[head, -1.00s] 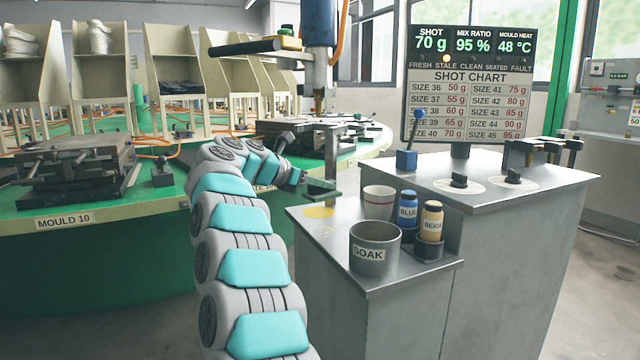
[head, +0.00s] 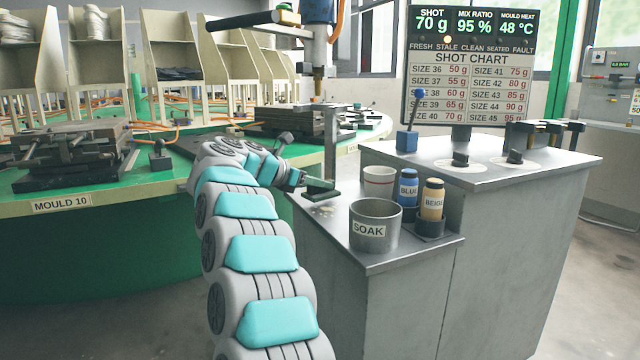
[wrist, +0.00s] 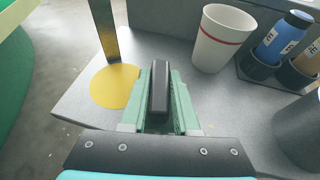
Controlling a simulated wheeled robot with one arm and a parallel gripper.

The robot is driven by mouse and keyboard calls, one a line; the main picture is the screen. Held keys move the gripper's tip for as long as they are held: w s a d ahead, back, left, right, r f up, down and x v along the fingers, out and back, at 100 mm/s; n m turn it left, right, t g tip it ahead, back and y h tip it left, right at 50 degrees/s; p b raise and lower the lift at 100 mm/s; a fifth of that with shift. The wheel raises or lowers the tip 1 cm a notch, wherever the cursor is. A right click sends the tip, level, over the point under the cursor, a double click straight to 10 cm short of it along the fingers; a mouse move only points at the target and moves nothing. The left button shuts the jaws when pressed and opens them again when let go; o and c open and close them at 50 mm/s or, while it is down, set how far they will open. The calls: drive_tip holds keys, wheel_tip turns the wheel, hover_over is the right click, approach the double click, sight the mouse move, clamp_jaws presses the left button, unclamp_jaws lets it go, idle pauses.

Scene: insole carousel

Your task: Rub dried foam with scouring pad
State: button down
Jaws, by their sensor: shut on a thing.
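My gripper (wrist: 160,95) has green fingers shut on a dark block, which I take to be the scouring pad (wrist: 159,88). In the head view my gripper (head: 312,186) is low over the left end of the lower grey counter (head: 400,258). Small pale flecks (head: 325,209) show beside the gripper in the head view. The pad's underside is hidden, so I cannot tell if it touches the counter.
A white cup with a red band (head: 379,183), the SOAK pot (head: 375,226), and blue (head: 408,188) and beige (head: 432,199) bottles stand right of the gripper. A metal post (head: 330,150) rises close behind it. The green carousel (head: 60,235) is at left.

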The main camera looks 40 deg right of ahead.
sight(335, 216)
drive_tip(key=shift+f+b, duration=1.05)
drive_tip(key=shift+b, duration=0.1)
idle(0.4)
drive_tip(key=shift+s, duration=0.1)
drive_tip(key=shift+s+a+f+b, duration=0.1)
drive_tip(key=shift+s+f+b, duration=0.1)
drive_tip(key=shift+b, duration=0.3)
drive_tip(key=s+b, duration=0.2)
drive_tip(key=b, duration=0.1)
drive_tip(key=shift+s+a, duration=0.35)
drive_tip(key=shift+s, duration=0.05)
drive_tip(key=shift+s+r+b, duration=0.2)
drive_tip(key=shift+s+b, duration=0.25)
drive_tip(key=shift+b, duration=0.05)
drive_tip(key=shift+s+a+f+b, duration=0.1)
drive_tip(key=shift+s+a+b, duration=0.2)
drive_tip(key=shift+s+b, duration=0.6)
drive_tip(key=shift+s+a+r, duration=0.1)
drive_tip(key=shift+s+r, duration=0.15)
drive_tip(key=shift+s, duration=0.35)
drive_tip(key=shift+s+a, duration=0.2)
drive_tip(key=shift+s, duration=0.25)
drive_tip(key=shift+f, duration=0.2)
